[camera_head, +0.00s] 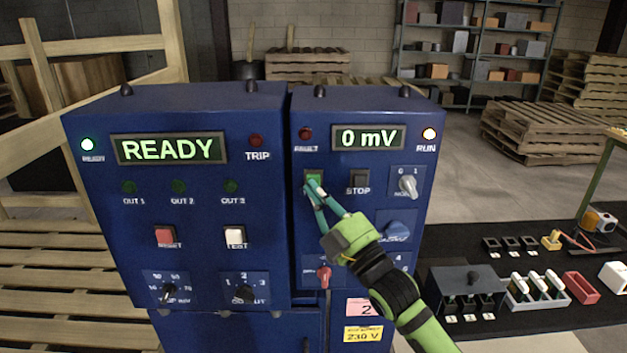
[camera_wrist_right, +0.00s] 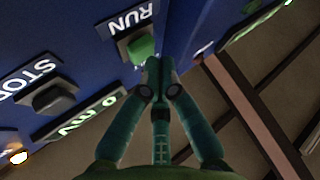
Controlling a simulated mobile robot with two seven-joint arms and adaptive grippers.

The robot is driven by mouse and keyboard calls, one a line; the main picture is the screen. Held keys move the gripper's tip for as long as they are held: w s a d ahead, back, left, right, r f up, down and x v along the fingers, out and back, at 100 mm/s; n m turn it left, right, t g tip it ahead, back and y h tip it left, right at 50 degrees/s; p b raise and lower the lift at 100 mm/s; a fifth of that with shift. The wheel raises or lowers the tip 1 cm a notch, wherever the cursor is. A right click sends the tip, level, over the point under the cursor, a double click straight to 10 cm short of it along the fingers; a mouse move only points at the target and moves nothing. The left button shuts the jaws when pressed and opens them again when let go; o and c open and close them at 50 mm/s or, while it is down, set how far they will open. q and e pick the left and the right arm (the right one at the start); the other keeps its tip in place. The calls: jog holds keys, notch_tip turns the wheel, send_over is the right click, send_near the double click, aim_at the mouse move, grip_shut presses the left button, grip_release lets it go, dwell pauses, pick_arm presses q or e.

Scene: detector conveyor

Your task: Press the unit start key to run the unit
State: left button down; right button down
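The green key (camera_head: 314,177) is on the right half of the blue cabinet, left of the dark STOP key (camera_head: 358,178). In the right wrist view the green key (camera_wrist_right: 141,48) has RUN printed beside it, and the STOP key (camera_wrist_right: 53,97) lies lower left. My right gripper (camera_head: 312,188) is shut and empty, its fingertips together at the lower edge of the green key. In the right wrist view its tips (camera_wrist_right: 158,64) overlap the key's edge; I cannot tell whether they press it. The RUN lamp (camera_head: 429,134) glows and the display (camera_head: 367,137) reads 0 mV. My left gripper is not in view.
The left cabinet half has a READY display (camera_head: 169,148), a red RESET key (camera_head: 166,236) and a white TEST key (camera_head: 235,236). A mode knob (camera_head: 408,186) is right of STOP. A dark table (camera_head: 540,322) with small parts stands at the right.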

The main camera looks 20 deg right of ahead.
jog(key=shift+s+a, duration=0.15)
jog(key=shift+s, duration=0.25)
jog(key=shift+s, duration=0.1)
jog(key=s+p, duration=0.1)
jog(key=s, duration=0.1)
jog(key=s+a+p, duration=0.1)
jog(key=s, duration=0.1)
jog(key=shift+s+a, duration=0.15)
jog(key=shift+s, duration=0.15)
dwell(0.6)
